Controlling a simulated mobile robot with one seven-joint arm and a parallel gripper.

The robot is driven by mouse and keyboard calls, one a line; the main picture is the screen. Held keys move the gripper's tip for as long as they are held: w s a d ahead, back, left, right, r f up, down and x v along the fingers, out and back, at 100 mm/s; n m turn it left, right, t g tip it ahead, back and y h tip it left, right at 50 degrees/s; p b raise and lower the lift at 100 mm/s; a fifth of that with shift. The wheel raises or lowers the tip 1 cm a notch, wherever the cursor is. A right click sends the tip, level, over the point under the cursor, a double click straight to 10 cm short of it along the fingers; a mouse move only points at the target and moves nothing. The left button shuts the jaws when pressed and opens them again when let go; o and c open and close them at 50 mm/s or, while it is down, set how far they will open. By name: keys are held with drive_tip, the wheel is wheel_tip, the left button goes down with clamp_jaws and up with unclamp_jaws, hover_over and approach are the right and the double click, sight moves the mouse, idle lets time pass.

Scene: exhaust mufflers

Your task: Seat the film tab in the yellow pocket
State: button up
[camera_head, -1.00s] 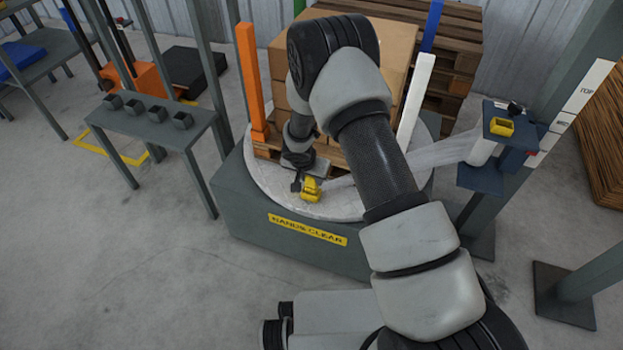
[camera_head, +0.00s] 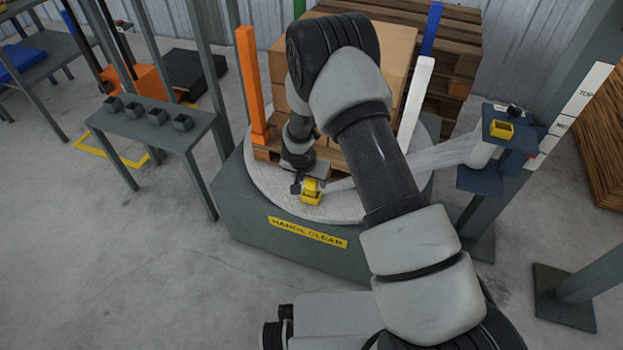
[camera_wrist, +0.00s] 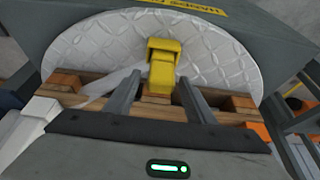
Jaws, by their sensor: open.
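A yellow block (camera_head: 312,196) stands on the front of the round white turntable (camera_head: 340,212). In the wrist view the yellow block (camera_wrist: 162,72) has a raised, hooked top and lies just beyond my fingertips. My gripper (camera_wrist: 160,88) is open, with one grey finger on each side of the block's lower end and gaps to both. In the head view my gripper (camera_head: 300,186) is low beside the block, partly hidden by my wrist. A pale film strip (camera_head: 440,155) runs from the right-hand post toward the block. I cannot tell the film tab apart from the yellow pocket.
A wooden pallet (camera_wrist: 70,83) with stacked cartons (camera_head: 395,50) stands on the turntable. An orange upright (camera_head: 248,75) and a white upright (camera_head: 416,95) flank it. A small yellow holder (camera_head: 501,129) sits on the film carriage. Floor in front is clear.

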drive_tip(key=p+v, duration=0.2)
drive_tip(key=v, duration=1)
drive_tip(key=s+d+r, duration=0.3)
drive_tip(key=d+r, duration=0.3)
drive_tip(key=r, duration=0.6)
drive_tip(key=s+d+r, duration=0.3)
drive_tip(key=d+r, duration=0.2)
drive_tip(key=r, duration=0.6)
drive_tip(key=s+d+r+n, duration=0.1)
drive_tip(key=s+r, duration=0.4)
drive_tip(key=s, duration=0.5)
drive_tip(key=s+d+r+n+t+y, duration=0.1)
drive_tip(key=s+r+n, duration=0.2)
drive_tip(key=s, duration=0.8)
wheel_tip(320, 180, up, 3)
drive_tip(key=shift+s+d+f+t+y, duration=0.15)
drive_tip(key=shift+s+d+t+y, duration=0.05)
drive_tip(key=shift+d+t+y, duration=0.1)
